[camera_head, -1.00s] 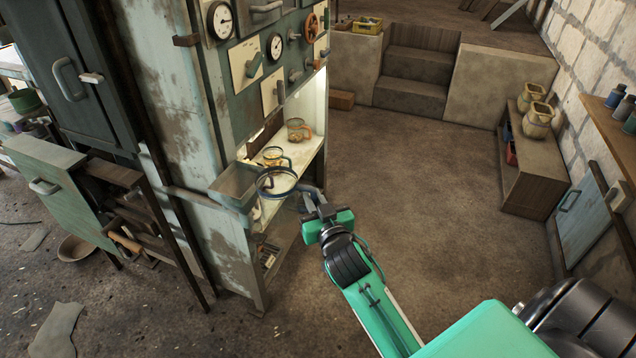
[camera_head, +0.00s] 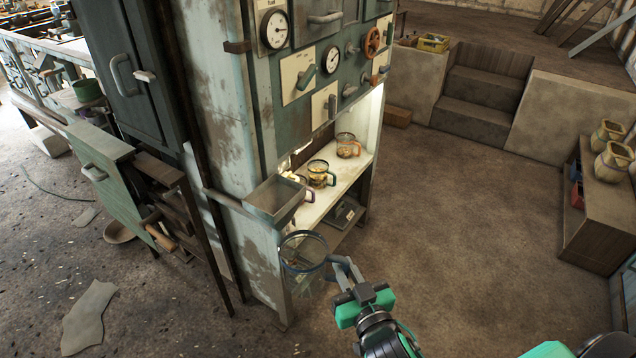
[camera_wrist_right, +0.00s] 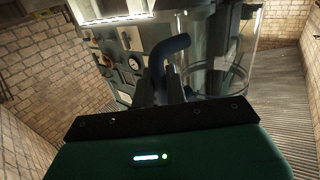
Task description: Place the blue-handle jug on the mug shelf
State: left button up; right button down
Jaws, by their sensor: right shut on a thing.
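The clear glass jug (camera_head: 303,252) with a dark rim hangs in the air in front of the cabinet, low and to the near side of the mug shelf in the head view. My right gripper (camera_head: 345,274) is shut on its handle. The blue handle (camera_wrist_right: 171,50) shows between the fingers in the right wrist view, with the glass body (camera_wrist_right: 227,65) to its right. The lit mug shelf (camera_head: 345,181) is a recess in the cabinet. It holds a yellow-and-dark mug (camera_head: 317,173) and an orange-handled mug (camera_head: 346,146). My left gripper is not in view.
Gauges (camera_head: 274,29) and levers cover the panel above the shelf. A lower compartment holds a dark object (camera_head: 346,212).

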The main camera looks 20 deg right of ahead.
aim_at(339, 166)
jog(key=i+l, duration=0.15)
jog(key=l, duration=0.2)
jog(key=i+l+u, duration=0.1)
jog(key=l, duration=0.2)
jog(key=i+l, duration=0.2)
jog(key=l, duration=0.15)
jog(key=i+l+u, duration=0.1)
jog(key=l, duration=0.25)
jog(key=i+l, duration=0.15)
jog(key=l, duration=0.25)
jog(key=j+u, duration=0.05)
